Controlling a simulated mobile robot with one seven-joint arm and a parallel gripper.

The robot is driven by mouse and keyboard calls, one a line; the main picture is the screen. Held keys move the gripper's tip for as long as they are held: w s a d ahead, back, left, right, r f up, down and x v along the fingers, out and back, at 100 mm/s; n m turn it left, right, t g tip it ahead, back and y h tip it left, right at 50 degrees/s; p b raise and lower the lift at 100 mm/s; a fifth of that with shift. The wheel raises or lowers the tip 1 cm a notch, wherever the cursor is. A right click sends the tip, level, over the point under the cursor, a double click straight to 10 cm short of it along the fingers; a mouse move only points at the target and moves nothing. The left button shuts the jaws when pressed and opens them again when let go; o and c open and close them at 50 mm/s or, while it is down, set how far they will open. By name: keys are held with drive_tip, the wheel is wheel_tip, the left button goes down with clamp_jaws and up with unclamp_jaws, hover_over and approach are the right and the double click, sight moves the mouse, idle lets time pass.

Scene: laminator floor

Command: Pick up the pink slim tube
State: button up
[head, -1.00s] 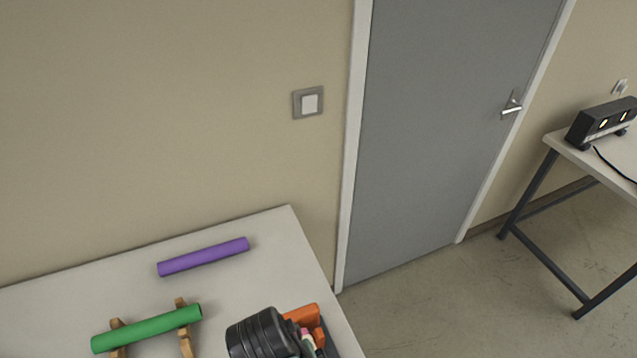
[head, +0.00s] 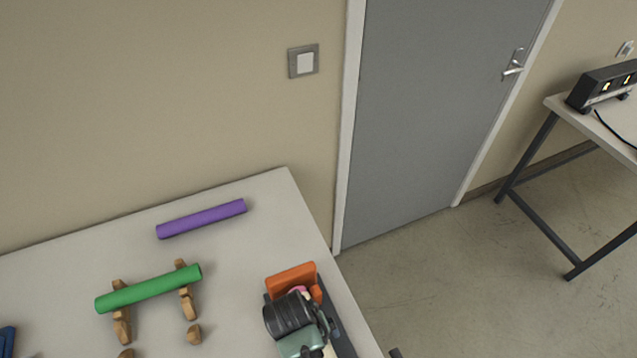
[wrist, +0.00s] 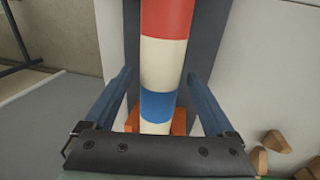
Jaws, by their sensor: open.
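In the wrist view, a tube with red, cream and blue bands (wrist: 164,52) runs lengthwise between the two fingers of my gripper (wrist: 160,76). The fingers are open, with a gap on each side of the tube. No plainly pink slim tube shows in the wrist view. In the head view, a small pink patch (head: 299,289) shows beside an orange block (head: 291,280); my arm hides most of what is there, so I cannot tell whether it is the pink tube.
A purple tube (head: 201,218) lies on the pale table (head: 235,260). A green tube (head: 149,289) rests on wooden supports (head: 188,303). A dark holder (head: 343,335) lies under my arm near the table's right edge. A black device (head: 603,86) stands on another table.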

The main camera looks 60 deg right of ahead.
drive_tip(key=shift+f, duration=0.15)
clamp_jaws()
idle(0.4)
